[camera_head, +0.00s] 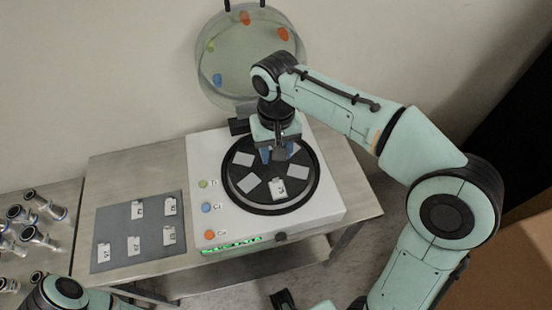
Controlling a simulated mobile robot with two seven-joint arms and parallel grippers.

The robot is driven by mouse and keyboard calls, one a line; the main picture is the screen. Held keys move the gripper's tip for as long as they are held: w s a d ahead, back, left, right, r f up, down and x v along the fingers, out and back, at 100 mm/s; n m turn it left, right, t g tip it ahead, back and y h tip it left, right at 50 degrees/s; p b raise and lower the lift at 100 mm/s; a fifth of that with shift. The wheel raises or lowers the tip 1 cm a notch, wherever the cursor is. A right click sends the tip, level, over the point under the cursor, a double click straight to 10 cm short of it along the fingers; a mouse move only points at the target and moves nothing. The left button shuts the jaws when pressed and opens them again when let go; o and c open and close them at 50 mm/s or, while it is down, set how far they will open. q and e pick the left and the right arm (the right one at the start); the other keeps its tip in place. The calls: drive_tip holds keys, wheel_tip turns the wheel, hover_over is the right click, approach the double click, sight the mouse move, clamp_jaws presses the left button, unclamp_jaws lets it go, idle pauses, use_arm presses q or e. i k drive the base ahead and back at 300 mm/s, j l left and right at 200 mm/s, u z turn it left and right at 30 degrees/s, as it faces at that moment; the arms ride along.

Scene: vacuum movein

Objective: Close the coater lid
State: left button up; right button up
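The coater (230,217) is a white box on the metal table, with a black round plate (250,192) in its top that carries several grey square pieces. Its lid (222,62), a translucent round disc with coloured spots, stands raised open behind it against the wall. My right gripper (279,155) points down over the upper part of the black plate, below the raised lid. Its fingertips look apart, but whether they touch or hold a piece cannot be made out. My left arm shows only partly at the bottom left, and its gripper is not clearly visible.
A grey mat (118,222) with several small pale pieces lies on the table left of the coater. Several metal fittings (30,235) stand on a table at the far left. Brown boxes (515,262) are at the right.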

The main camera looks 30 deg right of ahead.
sight(245, 109)
drive_tip(key=k, duration=1)
